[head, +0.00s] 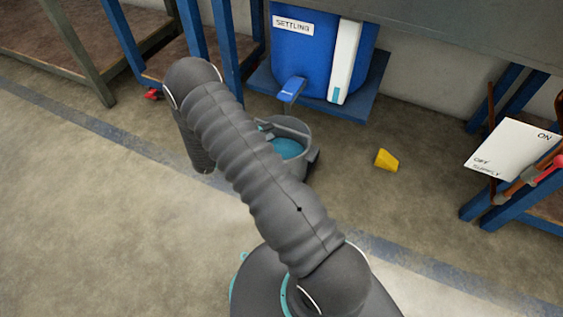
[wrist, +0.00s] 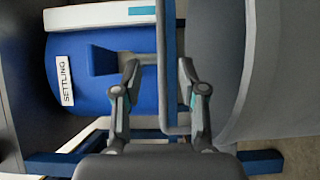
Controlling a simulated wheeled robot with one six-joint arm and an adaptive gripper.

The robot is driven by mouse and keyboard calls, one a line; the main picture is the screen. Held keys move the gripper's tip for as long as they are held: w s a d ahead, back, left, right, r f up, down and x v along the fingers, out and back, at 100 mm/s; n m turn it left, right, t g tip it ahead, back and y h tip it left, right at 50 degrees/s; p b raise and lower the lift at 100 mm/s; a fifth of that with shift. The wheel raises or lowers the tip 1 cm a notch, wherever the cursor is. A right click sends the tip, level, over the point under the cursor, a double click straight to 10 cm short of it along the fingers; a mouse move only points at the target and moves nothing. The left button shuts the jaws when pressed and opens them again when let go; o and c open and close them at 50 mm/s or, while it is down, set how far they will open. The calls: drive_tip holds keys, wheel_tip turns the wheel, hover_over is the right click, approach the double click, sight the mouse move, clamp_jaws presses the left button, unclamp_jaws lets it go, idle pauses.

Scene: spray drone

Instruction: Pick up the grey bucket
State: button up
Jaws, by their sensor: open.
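The grey bucket (head: 305,130) stands on the floor in front of the blue settling drum, with blue-green liquid inside; my arm hides its left part in the head view. In the wrist view, a large curved grey surface at the right looks like the bucket's side (wrist: 235,60). My gripper (wrist: 157,66) is open, with one finger on each side of a narrow grey loop (wrist: 163,105), which looks like the bucket's handle. I cannot tell whether the fingers touch it. In the head view my arm mostly hides the gripper.
The blue drum (head: 312,60) stands behind the bucket on a blue base, its spout (head: 291,90) over the bucket's back side. A yellow wedge (head: 386,160) lies to the right. A white ON/OFF supply board (head: 510,150) is at far right. Floor in front is clear.

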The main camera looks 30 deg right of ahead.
sight(281, 127)
drive_tip(key=shift+w+d+f, duration=0.1)
drive_tip(key=shift+w+d, duration=0.05)
drive_tip(key=shift+d, duration=1.25)
drive_tip(key=shift+w+d, duration=0.15)
drive_tip(key=shift+d, duration=1.25)
clamp_jaws()
